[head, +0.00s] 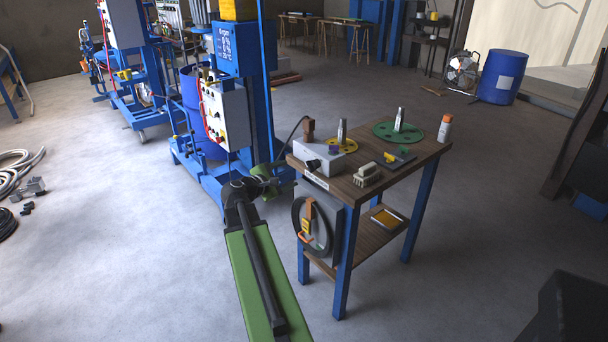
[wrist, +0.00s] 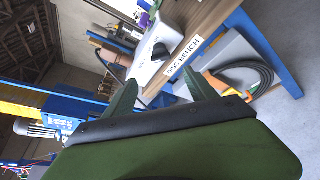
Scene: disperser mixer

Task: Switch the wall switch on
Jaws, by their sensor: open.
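A light grey switch box (head: 318,158) with a black knob (head: 313,164) on its front stands at the left front corner of the wooden bench. The box (wrist: 150,68) and knob (wrist: 160,51) also show in the wrist view, beyond my fingers. I cannot tell the knob's setting, and no switch on a wall is clear to me. My gripper (head: 272,180) is in front of the bench's left corner, left of and below the box. In the wrist view my gripper (wrist: 162,88) has its two green fingers apart, with nothing between them; the knob is ahead, apart from them.
The bench (head: 345,183) also bears a yellow disc (head: 340,146), a green disc (head: 398,132) and a spray can (head: 444,129). A coiled cable (head: 312,228) hangs at its left end. The blue mixer (head: 262,110) stands close behind left.

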